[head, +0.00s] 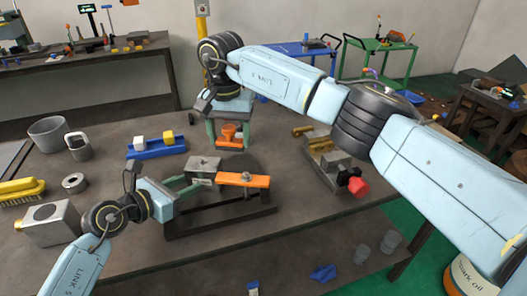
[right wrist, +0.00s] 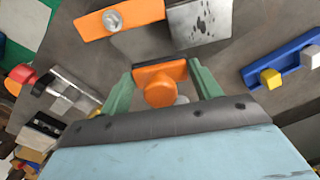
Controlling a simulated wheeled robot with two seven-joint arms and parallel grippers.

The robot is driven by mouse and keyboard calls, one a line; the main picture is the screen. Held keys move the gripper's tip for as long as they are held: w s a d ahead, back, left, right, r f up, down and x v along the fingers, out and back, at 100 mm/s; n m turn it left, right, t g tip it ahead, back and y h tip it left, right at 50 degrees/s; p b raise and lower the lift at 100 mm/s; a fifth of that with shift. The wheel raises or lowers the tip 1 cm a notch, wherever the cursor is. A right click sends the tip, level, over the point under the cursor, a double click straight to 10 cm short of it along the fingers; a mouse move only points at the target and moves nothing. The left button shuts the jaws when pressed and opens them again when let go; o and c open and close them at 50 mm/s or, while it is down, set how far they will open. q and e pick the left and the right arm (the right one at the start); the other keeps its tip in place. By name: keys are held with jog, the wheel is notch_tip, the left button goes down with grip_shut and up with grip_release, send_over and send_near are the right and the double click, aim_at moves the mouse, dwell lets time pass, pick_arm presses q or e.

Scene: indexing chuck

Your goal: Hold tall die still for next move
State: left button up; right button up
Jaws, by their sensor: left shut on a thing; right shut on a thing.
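The grey metal block (head: 204,165), which I take for the tall die, stands upright on the dark fixture (head: 220,217) at the middle of the table. My left gripper (head: 193,184) reaches it from the left with green fingers shut on its lower part; the exact contact is partly hidden. An orange clamp bar (head: 245,180) with a bolt lies against the block's right side. My right gripper (head: 229,133) points down behind the block, shut on an orange knobbed piece (right wrist: 158,82). The block (right wrist: 200,22) and bar (right wrist: 120,18) also show in the right wrist view.
A blue rack (head: 157,150) with a white and a yellow cube stands left of my right gripper. A grey vise-like tool with a red knob (head: 358,187) stands at the right. The table front is mostly clear.

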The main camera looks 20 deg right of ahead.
jog(key=w+a+r+m, duration=0.2)
jog(key=a+r+m, duration=0.25)
jog(key=a, duration=0.25)
send_over(204, 159)
jog(key=shift+n, duration=0.45)
jog(key=shift+a+f, duration=0.1)
jog(key=shift+f, duration=2.45)
jog(key=shift+f, duration=1)
jog(key=shift+s+a+r, duration=0.1)
jog(key=shift+s+a, duration=0.3)
jog(key=shift+s, duration=0.45)
jog(key=shift+s+a, duration=0.35)
jog(key=shift+s, duration=0.5)
jog(key=shift+w+d+f, duration=0.15)
jog(key=shift+w+d, duration=0.15)
jog(key=shift+w, duration=0.35)
jog(key=shift+w+d+f, duration=0.15)
jog(key=shift+w+d, duration=0.15)
jog(key=shift+w, duration=0.35)
jog(key=shift+w+d+f, duration=0.15)
jog(key=shift+w+d, duration=0.1)
jog(key=shift+w, duration=0.2)
jog(key=shift+c, duration=0.4)
